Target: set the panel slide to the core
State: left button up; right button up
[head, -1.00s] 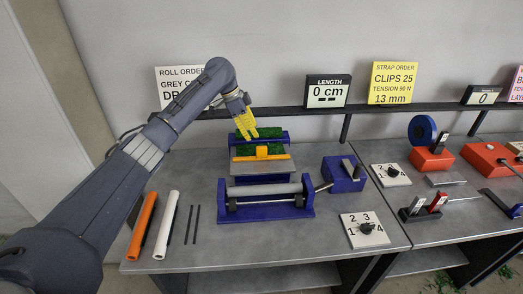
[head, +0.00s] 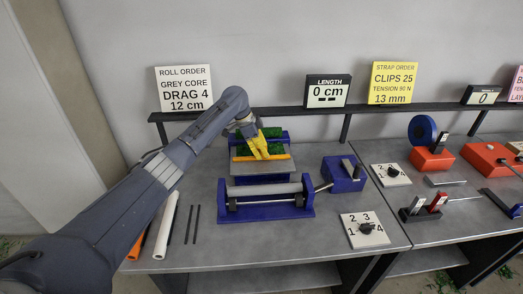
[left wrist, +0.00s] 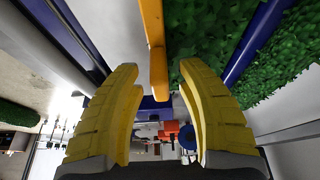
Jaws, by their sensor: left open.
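The panel slide has an orange-yellow bar (head: 280,157) lying across a grey plate (head: 282,168) on a blue frame, with green leafy material behind it. The grey core (head: 264,189) lies level in a blue stand in front of the plate. My left gripper (head: 259,150) has yellow fingers over the middle of the bar and hides the block there. In the left wrist view the open fingers (left wrist: 158,75) stand either side of the yellow bar (left wrist: 153,45); contact cannot be told. My right gripper is not in view.
A blue crank box (head: 343,174) stands right of the core. A dial plate (head: 363,230) lies at the front right. An orange tube (head: 136,245), a white tube (head: 166,225) and two dark rods (head: 192,224) lie at left. The order sign (head: 184,89) stands behind.

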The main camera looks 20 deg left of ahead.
pick_arm(q)
jog(key=shift+o, duration=0.2)
grip_shut()
